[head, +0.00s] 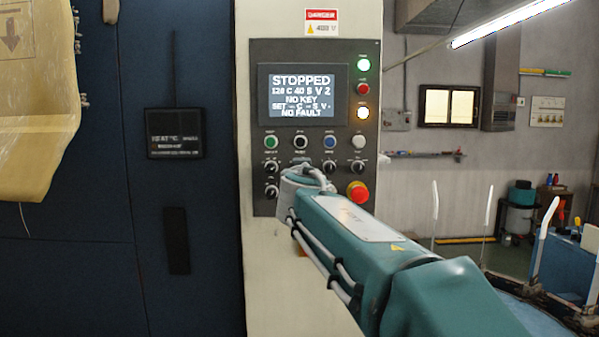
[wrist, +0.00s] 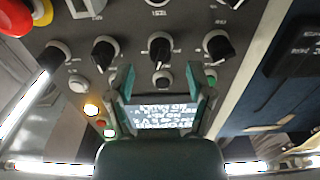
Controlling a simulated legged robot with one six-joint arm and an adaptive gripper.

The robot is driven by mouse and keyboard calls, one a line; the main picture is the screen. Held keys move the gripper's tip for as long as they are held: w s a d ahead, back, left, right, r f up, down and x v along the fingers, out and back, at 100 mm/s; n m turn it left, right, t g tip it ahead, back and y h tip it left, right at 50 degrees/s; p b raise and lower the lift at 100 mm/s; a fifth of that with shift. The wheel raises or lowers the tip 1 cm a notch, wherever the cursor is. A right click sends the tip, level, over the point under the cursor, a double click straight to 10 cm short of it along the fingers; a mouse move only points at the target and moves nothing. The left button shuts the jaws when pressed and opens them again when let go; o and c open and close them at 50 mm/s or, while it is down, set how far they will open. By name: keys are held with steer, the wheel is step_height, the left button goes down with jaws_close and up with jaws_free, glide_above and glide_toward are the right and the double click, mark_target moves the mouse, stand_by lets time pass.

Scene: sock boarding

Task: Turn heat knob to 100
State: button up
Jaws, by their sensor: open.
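The grey control panel (head: 314,100) has a display (head: 303,95) reading STOPPED, 120 C, and a SET line with dashes. A row of black knobs sits below it, including a left one (head: 270,167) and a right one (head: 357,167). Their labels are too small to tell which is heat. The wrist view shows the panel upside down. My gripper (wrist: 160,70) is open, its two fingers apart before a middle black knob (wrist: 160,48). Other knobs sit to its left (wrist: 103,52) and right (wrist: 217,45). Contact cannot be told. In the head view my arm hides the fingers.
A red emergency button (head: 357,190) is at the panel's lower right, close to my arm. Green, red and white lights line the panel's right edge. A dark blue cabinet wall (head: 80,200) stands left. A railing and open room are at the right.

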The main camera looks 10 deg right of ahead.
steer(key=shift+w+d, duration=0.2)
steer(key=shift+w, duration=1.45)
